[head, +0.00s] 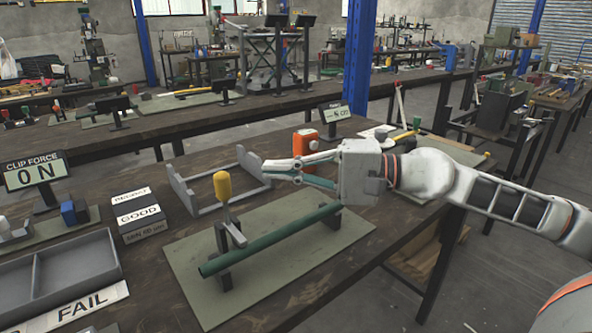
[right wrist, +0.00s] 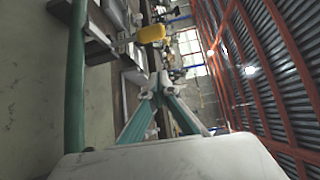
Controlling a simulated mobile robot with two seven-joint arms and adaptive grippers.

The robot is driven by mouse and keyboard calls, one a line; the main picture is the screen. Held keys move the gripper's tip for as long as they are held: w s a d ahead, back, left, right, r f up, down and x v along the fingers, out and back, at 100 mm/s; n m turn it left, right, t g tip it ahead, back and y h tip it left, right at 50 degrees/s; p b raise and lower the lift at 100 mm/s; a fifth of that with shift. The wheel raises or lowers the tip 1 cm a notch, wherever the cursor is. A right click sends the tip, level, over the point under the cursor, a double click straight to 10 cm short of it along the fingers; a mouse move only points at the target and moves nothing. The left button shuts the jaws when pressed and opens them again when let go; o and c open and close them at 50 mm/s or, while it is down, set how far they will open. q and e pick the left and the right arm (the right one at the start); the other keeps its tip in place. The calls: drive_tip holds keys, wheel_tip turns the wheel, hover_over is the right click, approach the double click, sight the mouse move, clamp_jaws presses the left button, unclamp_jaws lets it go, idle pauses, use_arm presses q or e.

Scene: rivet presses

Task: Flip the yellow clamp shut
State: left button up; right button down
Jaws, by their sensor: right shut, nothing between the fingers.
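The yellow clamp (head: 222,187) has a yellow grip that stands upright above a grey metal lever, at the left support of a green tube (head: 275,236). In the right wrist view the yellow grip (right wrist: 152,33) shows at the top, beyond the fingertips. My right gripper (head: 267,171) is shut and empty, with its fingers pointing left toward the grip. It is to the right of the grip and apart from it. The right wrist view also shows the green tube (right wrist: 75,90) at the left. My left gripper is not in view.
The tube rests on dark supports over a green mat (head: 195,270). A grey frame (head: 203,203) stands behind the clamp. A grey tray (head: 60,270) and GOOD and REJECT blocks (head: 138,211) lie at left. An orange device (head: 304,147) is behind my gripper.

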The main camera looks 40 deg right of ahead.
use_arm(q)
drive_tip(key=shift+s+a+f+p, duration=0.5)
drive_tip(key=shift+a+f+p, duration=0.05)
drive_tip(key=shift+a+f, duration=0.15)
use_arm(e)
drive_tip(key=shift+v, duration=1.5)
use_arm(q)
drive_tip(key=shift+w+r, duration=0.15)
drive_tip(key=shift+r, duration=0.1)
use_arm(e)
drive_tip(key=shift+f, duration=0.1)
